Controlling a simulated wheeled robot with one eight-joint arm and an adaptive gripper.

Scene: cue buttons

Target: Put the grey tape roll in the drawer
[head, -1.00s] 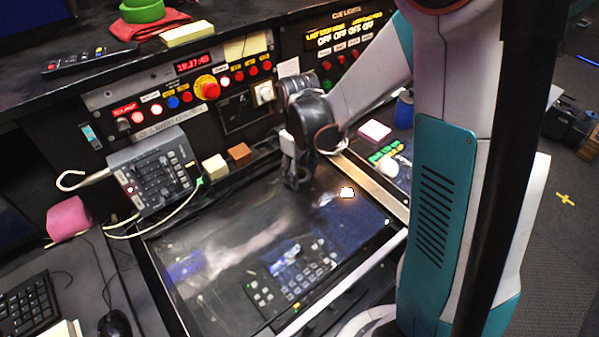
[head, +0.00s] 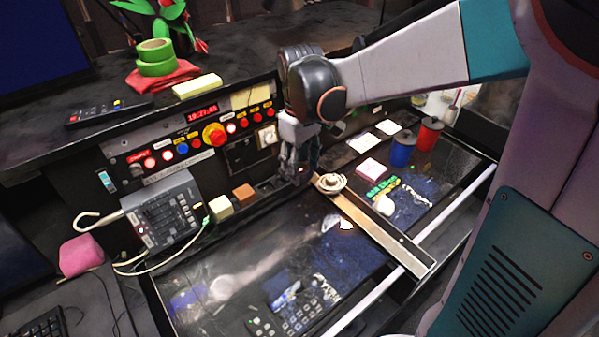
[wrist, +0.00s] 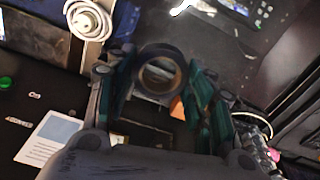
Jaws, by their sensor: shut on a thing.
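The grey tape roll (wrist: 178,62) is a dark ring with a tan inner core, held between the fingers of my gripper (wrist: 162,88) in the wrist view. In the head view, my gripper (head: 297,172) points down in front of the button panel, above the back of the dark desk surface. I cannot make out the roll there; the fingers and the dark background hide it. No drawer can be told with certainty in either view.
A white coiled item (head: 330,182) sits close right of my gripper, at the end of a metal strip (head: 375,228). Red (head: 429,134) and blue (head: 402,150) cups stand right.

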